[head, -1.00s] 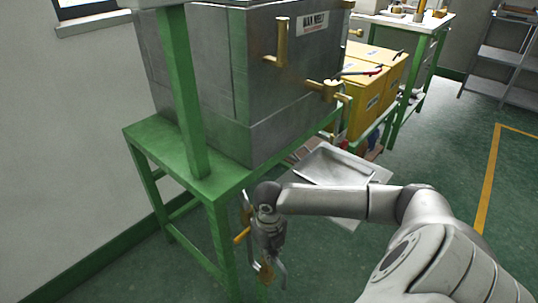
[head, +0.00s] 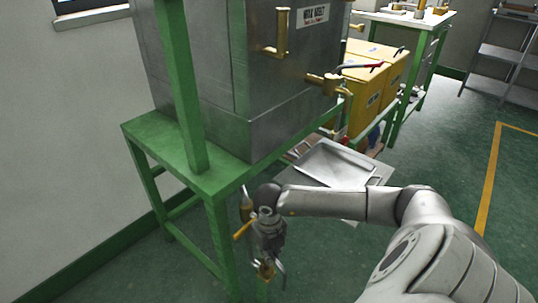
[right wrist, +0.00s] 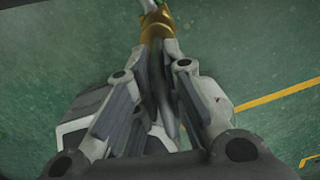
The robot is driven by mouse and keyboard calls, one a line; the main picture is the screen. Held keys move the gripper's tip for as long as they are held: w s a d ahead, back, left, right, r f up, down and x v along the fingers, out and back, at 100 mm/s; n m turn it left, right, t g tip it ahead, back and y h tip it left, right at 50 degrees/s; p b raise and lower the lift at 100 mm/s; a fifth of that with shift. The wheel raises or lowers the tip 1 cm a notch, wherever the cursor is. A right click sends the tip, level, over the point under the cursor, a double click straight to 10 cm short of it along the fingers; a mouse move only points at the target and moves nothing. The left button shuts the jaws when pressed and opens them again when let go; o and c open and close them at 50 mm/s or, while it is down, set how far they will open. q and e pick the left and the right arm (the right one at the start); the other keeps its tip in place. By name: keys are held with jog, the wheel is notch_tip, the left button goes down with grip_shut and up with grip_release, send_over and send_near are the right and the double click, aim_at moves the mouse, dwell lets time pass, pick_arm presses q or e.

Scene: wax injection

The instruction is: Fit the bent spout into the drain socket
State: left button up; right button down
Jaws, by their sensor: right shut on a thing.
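My right gripper (head: 268,272) hangs low beside the front leg of the green stand. It is shut on a small brass piece, which looks like the bent spout (head: 264,268). The spout also shows at the fingertips in the right wrist view (right wrist: 156,28); its far end runs out of the picture and its bend is unclear. A brass valve (head: 328,85) sticks out of the grey tank, above and to the right of the gripper and well apart from it. I cannot make out the drain socket clearly. My left gripper is not in view.
The grey metal tank (head: 240,75) stands on the green stand (head: 190,172). A metal tray (head: 335,165) lies right of the stand, behind my right arm. Yellow boxes (head: 362,95) stand farther back. The green floor at right is clear.

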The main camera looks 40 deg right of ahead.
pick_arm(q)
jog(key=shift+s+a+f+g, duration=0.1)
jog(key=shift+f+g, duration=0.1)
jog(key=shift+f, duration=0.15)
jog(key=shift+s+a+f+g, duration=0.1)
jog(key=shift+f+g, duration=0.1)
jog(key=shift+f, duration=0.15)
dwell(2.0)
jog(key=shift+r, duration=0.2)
pick_arm(e)
jog(key=shift+f, duration=0.15)
jog(key=shift+f+b, duration=0.3)
jog(key=shift+f, duration=0.25)
jog(key=shift+f+b, duration=0.35)
jog(key=shift+f, duration=0.1)
jog(key=shift+f+b, duration=0.45)
jog(key=shift+f, duration=0.15)
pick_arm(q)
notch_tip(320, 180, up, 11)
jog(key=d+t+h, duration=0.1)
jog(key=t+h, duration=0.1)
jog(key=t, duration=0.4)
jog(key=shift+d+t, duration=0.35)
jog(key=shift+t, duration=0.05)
pick_arm(e)
jog(key=shift+f, duration=0.15)
dwell(1.1)
